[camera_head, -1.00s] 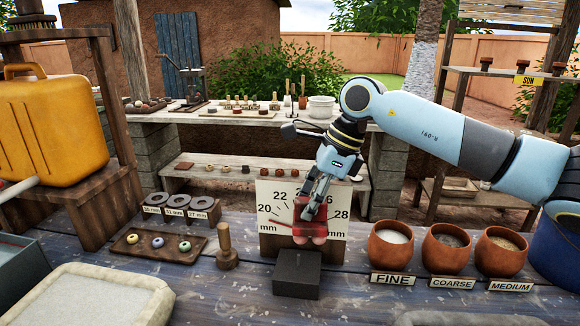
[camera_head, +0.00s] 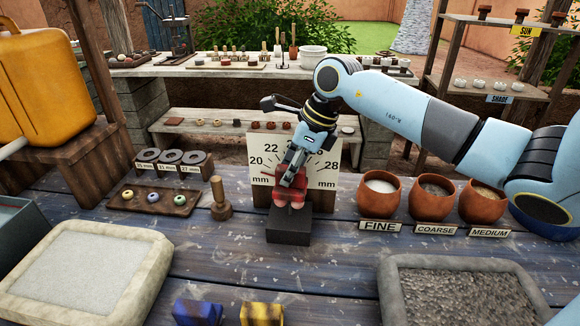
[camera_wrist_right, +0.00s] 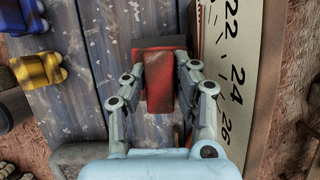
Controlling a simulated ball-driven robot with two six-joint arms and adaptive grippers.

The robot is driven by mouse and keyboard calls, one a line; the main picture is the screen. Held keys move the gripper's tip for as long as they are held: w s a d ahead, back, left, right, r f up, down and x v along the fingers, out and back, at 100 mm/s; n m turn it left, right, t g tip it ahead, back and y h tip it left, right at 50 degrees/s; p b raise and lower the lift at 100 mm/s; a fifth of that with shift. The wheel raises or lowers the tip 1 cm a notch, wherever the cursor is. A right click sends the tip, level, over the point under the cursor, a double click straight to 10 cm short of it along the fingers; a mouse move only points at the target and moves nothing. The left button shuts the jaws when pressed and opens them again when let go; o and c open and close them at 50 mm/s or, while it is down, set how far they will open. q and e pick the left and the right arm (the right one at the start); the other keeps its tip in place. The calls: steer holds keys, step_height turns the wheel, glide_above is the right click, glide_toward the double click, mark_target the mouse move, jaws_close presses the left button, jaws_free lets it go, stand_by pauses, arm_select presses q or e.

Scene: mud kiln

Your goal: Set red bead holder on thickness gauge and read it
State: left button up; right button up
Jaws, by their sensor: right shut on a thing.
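The red bead holder (camera_head: 291,190) is in front of the dial, at the dark block of the thickness gauge. Pinkish round shapes show at its lower front. My right gripper (camera_head: 293,176) is shut on the holder from above. The right wrist view shows the holder (camera_wrist_right: 159,84) between both fingers. The gauge has a white dial board (camera_head: 262,164) marked in mm and a dark block (camera_head: 289,226) in front. The arm and holder cover part of the dial, and I cannot read a pointer. I cannot tell if the holder touches the block. My left gripper is out of view.
A wooden peg (camera_head: 220,200) and a bead tray (camera_head: 153,200) stand left of the gauge. Clay pots labelled FINE (camera_head: 380,194), COARSE and MEDIUM stand right. Blue (camera_head: 198,312) and yellow (camera_head: 262,314) blocks lie at the front, between two stone trays.

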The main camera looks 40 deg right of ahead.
mark_target(290, 186)
stand_by(0.5)
steer(key=shift+f+b, duration=2.05)
steer(key=shift+f, duration=0.15)
stand_by(0.9)
steer(key=shift+r, duration=0.15)
stand_by(1.2)
steer(key=shift+r+p, duration=2.05)
steer(key=shift+r, duration=1.4)
steer(key=shift+a+f, duration=0.1)
steer(key=shift+f, duration=0.05)
